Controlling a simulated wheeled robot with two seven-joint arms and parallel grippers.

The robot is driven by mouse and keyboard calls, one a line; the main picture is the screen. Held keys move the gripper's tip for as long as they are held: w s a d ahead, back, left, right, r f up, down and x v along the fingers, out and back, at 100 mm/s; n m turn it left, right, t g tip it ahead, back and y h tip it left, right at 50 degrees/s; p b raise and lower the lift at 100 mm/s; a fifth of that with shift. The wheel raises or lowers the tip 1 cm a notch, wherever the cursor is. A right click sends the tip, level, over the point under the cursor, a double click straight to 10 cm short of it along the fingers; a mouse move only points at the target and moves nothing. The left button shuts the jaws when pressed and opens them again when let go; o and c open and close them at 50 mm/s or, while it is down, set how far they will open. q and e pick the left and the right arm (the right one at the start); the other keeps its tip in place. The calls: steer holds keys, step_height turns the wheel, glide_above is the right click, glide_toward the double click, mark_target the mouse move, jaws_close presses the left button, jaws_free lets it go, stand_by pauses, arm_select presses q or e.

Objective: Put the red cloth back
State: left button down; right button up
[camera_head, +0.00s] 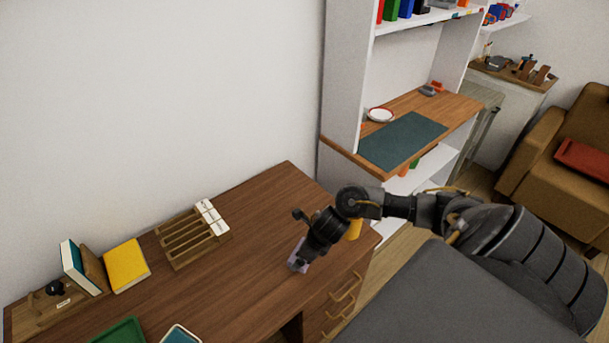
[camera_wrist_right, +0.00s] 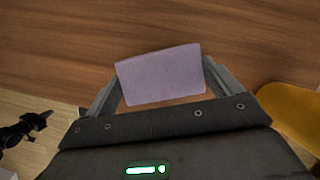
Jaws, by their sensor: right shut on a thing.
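My right gripper (camera_head: 305,251) reaches over the right end of the wooden desk. It is shut on a pale lavender block-like piece (camera_head: 298,262). In the right wrist view the lavender piece (camera_wrist_right: 162,76) sits between the two fingers (camera_wrist_right: 162,84), with the desk top behind it. I cannot tell whether it touches the desk. I see no thing that is surely a red cloth. A flat red thing (camera_head: 584,159) lies on the brown armchair at the right edge; I cannot tell whether it is cloth. My left gripper is not in view.
The desk (camera_head: 240,265) holds a slotted wooden rack (camera_head: 186,238), a yellow book (camera_head: 126,265) and a green tray (camera_head: 122,331). A yellow thing (camera_head: 354,230) is beside my right wrist. A shelf unit with a dark green mat (camera_head: 402,140) stands behind. The desk's middle is clear.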

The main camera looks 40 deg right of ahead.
step_height(320, 180, down, 4)
steer(key=shift+w+d+r+p, duration=0.15)
steer(key=shift+r+p, duration=0.05)
steer(key=shift+p, duration=0.1)
steer(key=shift+f, duration=0.15)
steer(key=o, duration=0.6)
steer(key=shift+r, duration=0.3)
steer(key=p+v, duration=0.1)
steer(key=v, duration=1)
steer(key=shift+r, duration=0.35)
